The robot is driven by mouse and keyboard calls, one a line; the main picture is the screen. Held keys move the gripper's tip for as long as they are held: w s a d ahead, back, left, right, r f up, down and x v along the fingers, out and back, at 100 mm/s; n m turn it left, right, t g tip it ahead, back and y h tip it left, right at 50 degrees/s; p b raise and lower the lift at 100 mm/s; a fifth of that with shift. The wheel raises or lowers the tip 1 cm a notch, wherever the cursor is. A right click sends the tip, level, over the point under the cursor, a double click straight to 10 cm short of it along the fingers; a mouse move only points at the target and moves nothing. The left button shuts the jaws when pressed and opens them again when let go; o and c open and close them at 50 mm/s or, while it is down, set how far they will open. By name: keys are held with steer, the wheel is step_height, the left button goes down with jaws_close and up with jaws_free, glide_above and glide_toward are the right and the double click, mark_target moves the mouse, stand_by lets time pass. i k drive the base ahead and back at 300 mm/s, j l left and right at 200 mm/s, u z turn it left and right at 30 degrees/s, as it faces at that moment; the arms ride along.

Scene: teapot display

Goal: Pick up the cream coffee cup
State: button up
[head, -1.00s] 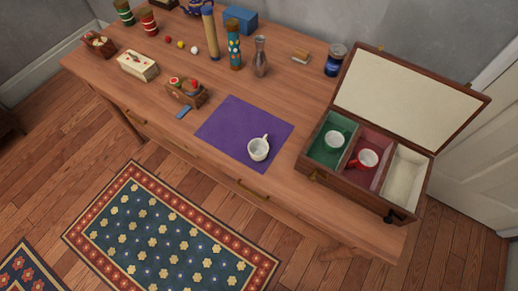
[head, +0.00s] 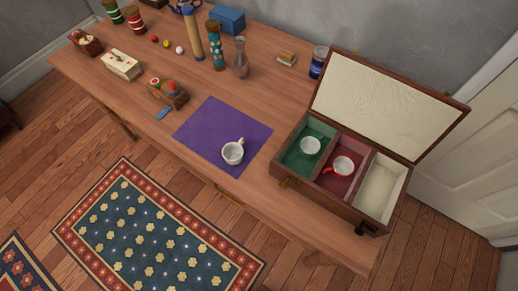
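A cream coffee cup (head: 232,153) stands upright on the purple mat (head: 205,118), near the mat's front edge. Its handle points toward the upper right. Another pale cup (head: 310,145) sits in the green compartment of the open wooden box (head: 290,172). A white cup with a red handle (head: 343,166) sits in the red compartment. The box's third, cream-lined compartment looks empty. My gripper does not show in the head view.
The box's raised lid (head: 385,105) stands at the right. Bottles, a tall vase (head: 241,58), a blue box (head: 228,18) and small balls stand toward the back. A small wooden holder (head: 168,93) is left of the mat.

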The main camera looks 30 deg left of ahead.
mark_target(232, 153)
steer(key=j+z, duration=0.3)
steer(key=j, duration=0.3)
steer(key=j+z, duration=0.3)
steer(key=j, duration=0.3)
steer(key=j+z, duration=0.1)
steer(key=j, duration=0.6)
steer(key=k+j, duration=0.1)
steer(key=j, duration=0.6)
steer(key=j+z, duration=0.15)
steer(key=j, duration=0.55)
steer(key=k+j+z, duration=0.1)
steer(key=j, duration=0.6)
steer(key=k+j, duration=0.1)
steer(key=j, duration=0.8)
steer(key=k+j, duration=0.15)
steer(key=j, duration=0.3)
steer(key=k+j, duration=0.1)
steer(key=j, duration=0.35)
